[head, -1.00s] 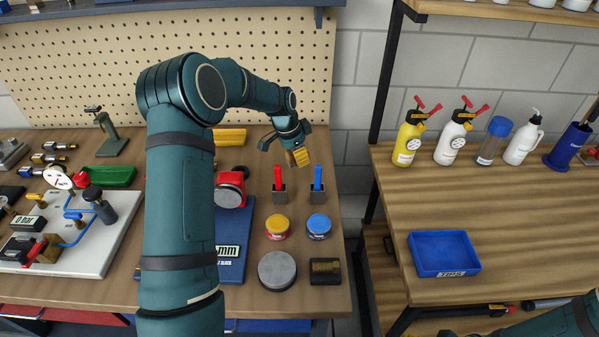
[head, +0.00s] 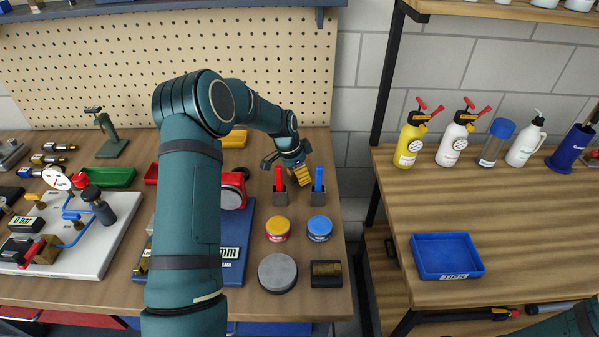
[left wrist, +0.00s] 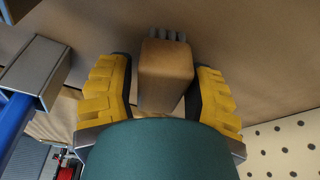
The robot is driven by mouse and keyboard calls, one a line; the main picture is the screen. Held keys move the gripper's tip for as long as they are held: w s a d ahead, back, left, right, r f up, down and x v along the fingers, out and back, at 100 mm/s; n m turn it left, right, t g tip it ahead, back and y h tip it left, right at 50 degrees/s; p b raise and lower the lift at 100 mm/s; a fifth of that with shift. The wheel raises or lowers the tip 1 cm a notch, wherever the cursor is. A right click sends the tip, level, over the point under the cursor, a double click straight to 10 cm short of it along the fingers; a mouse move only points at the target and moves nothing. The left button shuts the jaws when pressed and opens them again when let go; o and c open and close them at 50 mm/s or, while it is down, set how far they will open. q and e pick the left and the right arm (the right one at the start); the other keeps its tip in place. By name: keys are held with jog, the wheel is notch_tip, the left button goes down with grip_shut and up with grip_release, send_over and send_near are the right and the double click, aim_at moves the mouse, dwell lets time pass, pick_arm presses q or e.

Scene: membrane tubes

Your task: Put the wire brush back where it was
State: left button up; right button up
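The wire brush (left wrist: 166,75) shows in the left wrist view as a wooden block with grey bristles at its far end. My right gripper is out of view.
A yellow-lidded tin (head: 277,229), a blue-lidded tin (head: 319,228), a grey round disc (head: 277,272) and a dark block (head: 326,273) stand in front. The pegboard (head: 290,60) rises behind.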

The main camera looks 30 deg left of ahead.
aim_at(290, 170)
pick_arm(q)
jog(key=shift+r, duration=0.1)
jog(key=shift+r, duration=0.2)
jog(key=p+v, duration=0.1)
jog(key=v, duration=1)
jog(key=shift+s+r+p, duration=0.15)
jog(key=shift+r+p, duration=0.25)
